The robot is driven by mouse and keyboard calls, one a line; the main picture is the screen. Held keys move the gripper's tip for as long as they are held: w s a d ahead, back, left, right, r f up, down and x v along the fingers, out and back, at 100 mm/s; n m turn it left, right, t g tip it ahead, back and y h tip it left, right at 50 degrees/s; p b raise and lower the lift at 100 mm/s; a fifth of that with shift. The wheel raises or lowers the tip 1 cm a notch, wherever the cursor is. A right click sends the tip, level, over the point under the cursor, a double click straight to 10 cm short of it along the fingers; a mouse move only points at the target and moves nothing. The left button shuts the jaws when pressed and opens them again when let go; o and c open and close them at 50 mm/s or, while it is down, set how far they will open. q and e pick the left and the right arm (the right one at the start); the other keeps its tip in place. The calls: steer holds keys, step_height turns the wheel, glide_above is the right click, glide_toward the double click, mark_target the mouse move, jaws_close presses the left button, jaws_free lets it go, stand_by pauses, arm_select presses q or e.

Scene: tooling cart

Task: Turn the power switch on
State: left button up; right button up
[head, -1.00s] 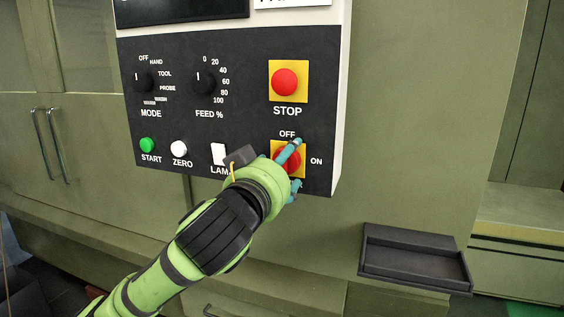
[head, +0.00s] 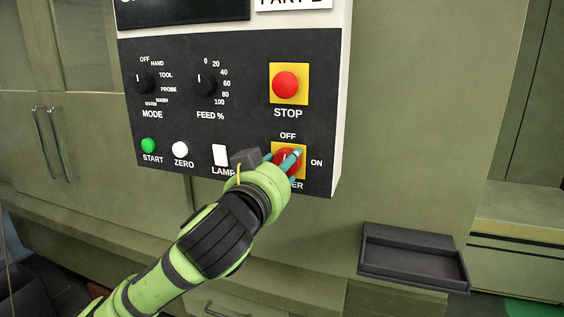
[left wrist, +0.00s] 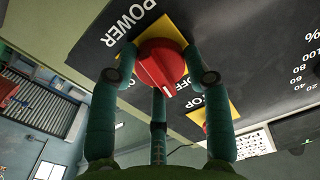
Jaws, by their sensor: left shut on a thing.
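The power switch is a red rotary knob (head: 287,158) on a yellow plate (head: 302,172) at the lower right of the dark panel, with OFF above it and ON to its right. My left gripper (head: 284,163) is shut on this knob and partly hides it and the POWER label. In the left wrist view the red knob (left wrist: 160,62) sits between the teal fingers of my left gripper (left wrist: 160,68). Its white mark faces the OFF label. My right gripper is in neither view.
The red STOP button (head: 286,85) is just above the switch. The white LAMP rocker (head: 220,154), ZERO button (head: 180,149) and green START button (head: 148,145) lie to the left. An empty dark tray (head: 414,257) sits at lower right.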

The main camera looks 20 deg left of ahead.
arm_select(q)
steer(key=shift+r+m+p, duration=0.1)
steer(key=shift+m+p, duration=4.55)
steer(key=shift+m, duration=3.05)
steer(key=o, duration=1.2)
steer(key=shift+c, duration=0.2)
